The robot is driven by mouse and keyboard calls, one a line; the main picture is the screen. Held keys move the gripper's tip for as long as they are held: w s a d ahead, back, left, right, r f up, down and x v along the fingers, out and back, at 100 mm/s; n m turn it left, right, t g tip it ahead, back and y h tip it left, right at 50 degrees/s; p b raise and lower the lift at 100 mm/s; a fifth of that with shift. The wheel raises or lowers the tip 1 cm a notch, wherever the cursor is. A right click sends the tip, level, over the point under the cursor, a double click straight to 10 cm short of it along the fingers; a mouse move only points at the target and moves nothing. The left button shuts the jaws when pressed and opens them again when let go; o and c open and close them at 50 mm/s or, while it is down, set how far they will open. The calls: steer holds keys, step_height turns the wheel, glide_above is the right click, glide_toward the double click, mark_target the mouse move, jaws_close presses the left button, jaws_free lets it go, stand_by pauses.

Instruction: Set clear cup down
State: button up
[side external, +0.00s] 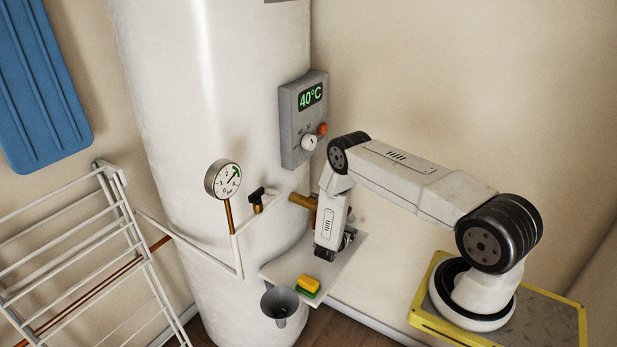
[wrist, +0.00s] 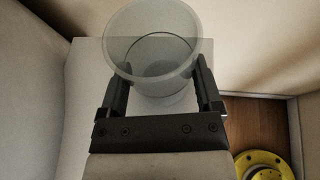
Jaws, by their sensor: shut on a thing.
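The clear cup (wrist: 155,45) is a see-through, greyish round vessel in the wrist view, with its wide rim toward the camera. My gripper (wrist: 158,82) is shut on it, one dark finger on each side. In the side external view my gripper (side external: 345,243) is low over the right, back part of a small white shelf (side external: 290,264). The shelf also shows beneath the cup in the wrist view (wrist: 88,62). I cannot tell whether the cup's base touches the shelf.
A yellow and green sponge (side external: 308,284) lies near the shelf's front edge. A dark grey funnel (side external: 280,303) is at the front left corner. The white tank (side external: 215,120) with a gauge (side external: 223,179), brass pipe (side external: 301,201) and control box (side external: 303,118) stands close behind. A drying rack (side external: 75,255) is left.

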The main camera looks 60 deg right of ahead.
steer(key=o, duration=1.1)
steer(key=shift+r, duration=0.2)
steer(key=v, duration=1.2)
steer(key=shift+f, duration=0.1)
steer(key=s+a+r+m+y, duration=0.2)
steer(key=a+r+m+y, duration=0.2)
steer(key=a+r+m, duration=0.2)
steer(key=s+a+r+m+y, duration=0.3)
steer(key=a+r+m, duration=0.4)
steer(key=r, duration=0.4)
steer(key=s+a+r+m+y, duration=0.2)
steer(key=a+r+m+y, duration=0.4)
steer(key=a+r, duration=0.1)
steer(key=shift+s+a+r+m+t, duration=0.1)
steer(key=shift+s+r+m+t, duration=0.25)
steer(key=shift+r, duration=0.55)
